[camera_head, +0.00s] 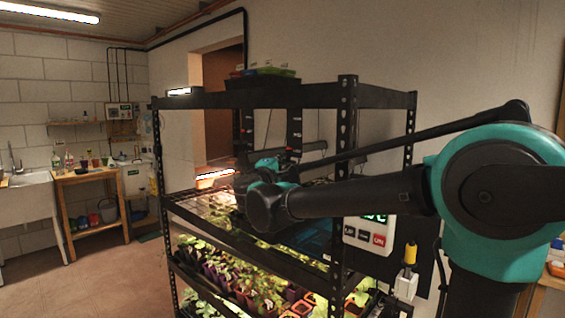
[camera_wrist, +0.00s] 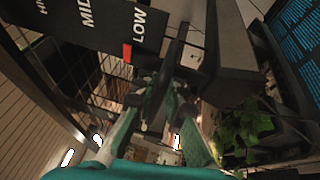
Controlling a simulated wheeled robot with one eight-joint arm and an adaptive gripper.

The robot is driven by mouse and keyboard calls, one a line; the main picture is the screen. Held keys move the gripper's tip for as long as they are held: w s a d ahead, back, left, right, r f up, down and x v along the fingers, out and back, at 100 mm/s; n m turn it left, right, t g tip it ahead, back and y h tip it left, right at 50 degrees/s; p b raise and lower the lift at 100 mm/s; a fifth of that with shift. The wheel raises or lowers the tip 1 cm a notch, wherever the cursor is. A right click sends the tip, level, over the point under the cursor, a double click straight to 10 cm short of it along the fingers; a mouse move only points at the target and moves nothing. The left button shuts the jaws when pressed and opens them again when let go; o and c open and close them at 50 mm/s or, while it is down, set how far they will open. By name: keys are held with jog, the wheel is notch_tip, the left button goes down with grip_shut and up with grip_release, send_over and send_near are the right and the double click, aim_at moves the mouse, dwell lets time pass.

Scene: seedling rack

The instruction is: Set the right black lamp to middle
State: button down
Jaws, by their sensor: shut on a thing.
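A black scale plate (camera_wrist: 105,35) fills the top left of the wrist view, with MID and LOW readable and a third word cut off. A red pointer (camera_wrist: 127,53) sits at its edge by LOW. A dark lamp body (camera_wrist: 225,60) is right of the plate. My gripper (camera_wrist: 163,88) has its teal fingers shut on a dark part between plate and lamp, seemingly the lamp's handle; the fingertips partly hide it. In the head view my gripper (camera_head: 262,165) reaches inside the rack, below the right black hanger strip (camera_head: 295,130); my arm hides much of this lamp.
The black rack (camera_head: 380,97) has uprights close to my arm. Seedlings (camera_head: 225,265) fill the lower shelves. A lit lamp (camera_head: 214,174) glows at the left. A control box (camera_head: 370,234) is on the near right side. The floor at left is clear.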

notch_tip(320, 180, up, 5)
jog(key=shift+f, duration=0.1)
jog(key=c, duration=1.7)
grip_release()
jog(key=shift+s, duration=0.1)
jog(key=shift+c, duration=0.2)
jog(key=v, duration=1.2)
